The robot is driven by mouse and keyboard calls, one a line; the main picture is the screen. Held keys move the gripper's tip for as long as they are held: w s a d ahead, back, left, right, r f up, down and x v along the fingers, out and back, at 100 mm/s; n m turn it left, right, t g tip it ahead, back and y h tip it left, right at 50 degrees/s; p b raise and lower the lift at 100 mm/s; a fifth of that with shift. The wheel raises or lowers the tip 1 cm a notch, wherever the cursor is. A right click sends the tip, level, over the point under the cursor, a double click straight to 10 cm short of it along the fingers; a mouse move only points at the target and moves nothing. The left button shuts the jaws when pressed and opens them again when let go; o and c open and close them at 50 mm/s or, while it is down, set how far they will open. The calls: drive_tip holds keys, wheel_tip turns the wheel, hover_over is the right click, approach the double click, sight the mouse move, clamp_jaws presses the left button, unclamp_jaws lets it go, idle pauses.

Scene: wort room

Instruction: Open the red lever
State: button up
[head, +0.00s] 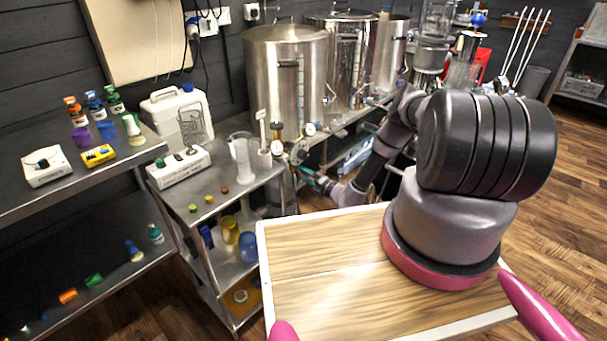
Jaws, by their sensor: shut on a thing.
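My gripper (307,174) is small in the head view, at the end of my dark arm, which reaches left and down. Teal parts show at its tip. It is below the front of the nearest steel tank (287,82), beside the right end of the metal cart. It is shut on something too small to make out. I cannot clearly pick out a red lever in this view. Small brass fittings (277,130) and a round white gauge (310,129) sit low on the tank's front, just above my gripper.
More steel tanks (343,60) stand in a row behind. The metal cart (225,185) holds a clear jug (240,150), cylinders and small coloured caps. A shelf (40,200) with small bottles is at left. Wooden floor (555,190) is open at right.

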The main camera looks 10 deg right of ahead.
drive_tip(key=shift+f, duration=0.1)
idle(0.3)
drive_tip(key=o, duration=1.1)
drive_tip(key=shift+s, duration=0.1)
drive_tip(key=v, duration=1)
drive_tip(key=shift+s+d, duration=0.2)
drive_tip(key=shift+s, duration=0.1)
